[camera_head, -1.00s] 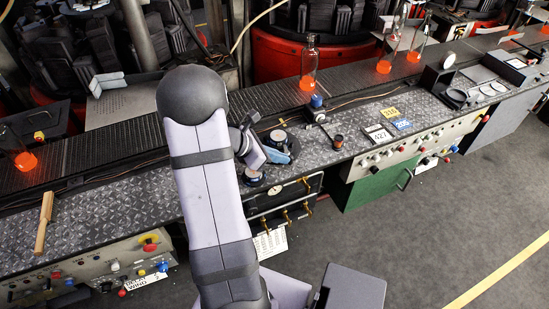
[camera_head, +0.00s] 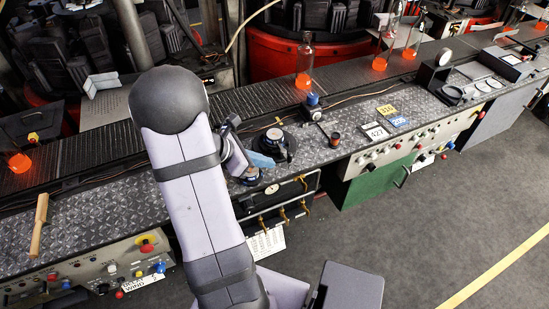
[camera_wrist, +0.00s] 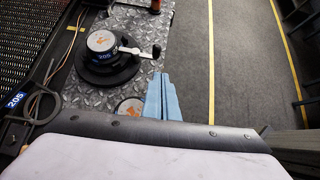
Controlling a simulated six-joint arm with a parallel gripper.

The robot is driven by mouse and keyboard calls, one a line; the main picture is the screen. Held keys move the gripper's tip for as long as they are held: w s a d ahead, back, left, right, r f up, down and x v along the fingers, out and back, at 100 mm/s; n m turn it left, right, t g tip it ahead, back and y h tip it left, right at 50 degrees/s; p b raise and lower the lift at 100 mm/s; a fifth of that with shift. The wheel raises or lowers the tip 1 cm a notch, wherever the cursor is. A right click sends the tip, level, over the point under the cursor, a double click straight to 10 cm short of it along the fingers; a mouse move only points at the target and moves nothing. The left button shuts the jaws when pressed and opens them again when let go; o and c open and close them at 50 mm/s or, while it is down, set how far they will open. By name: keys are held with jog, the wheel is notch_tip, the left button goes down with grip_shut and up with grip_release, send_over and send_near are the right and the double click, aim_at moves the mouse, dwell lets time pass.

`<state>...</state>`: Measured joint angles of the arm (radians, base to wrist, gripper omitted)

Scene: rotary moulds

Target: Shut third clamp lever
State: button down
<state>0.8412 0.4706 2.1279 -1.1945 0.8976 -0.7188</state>
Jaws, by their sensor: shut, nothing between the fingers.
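My gripper (camera_head: 262,160) is over the bench's front part; its pale blue fingers (camera_wrist: 162,97) are together and empty. Beside them stands a black round fixture (camera_head: 277,141) with a metal cap. In the wrist view this fixture (camera_wrist: 105,55) has a short lever (camera_wrist: 140,51) sticking out to the right, with a dark knob at its end. A second round cap (camera_wrist: 130,108) lies just left of the fingers, partly hidden by my wrist; it also shows in the head view (camera_head: 250,176). I cannot tell which lever is the third.
Brass-handled fittings (camera_head: 283,213) hang on the bench front below my gripper. Glowing bottles (camera_head: 304,81) stand on the conveyor behind. A small dark-and-copper cylinder (camera_head: 335,138) and number plates (camera_head: 376,132) are to the right. A wooden-handled tool (camera_head: 40,224) lies at left.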

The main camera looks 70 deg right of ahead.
jog(key=b+v, duration=0.1)
jog(key=v, duration=0.7)
jog(key=shift+a+r, duration=0.2)
jog(key=shift+a, duration=0.15)
jog(key=shift+s, duration=0.15)
jog(key=w+a+f+m+t+y, duration=0.25)
jog(key=a+f+m+y, duration=0.25)
jog(key=a+f+m, duration=0.6)
jog(key=w+a+r+t+y, duration=0.1)
jog(key=w+a+r+t, duration=0.1)
jog(key=a, duration=1)
jog(key=w+a+r+n+t+y, duration=0.1)
jog(key=w+a+r, duration=0.1)
jog(key=a, duration=0.9)
jog(key=shift+w+a+r+t, duration=0.15)
jog(key=shift+w+a+t, duration=0.2)
jog(key=shift+a, duration=0.05)
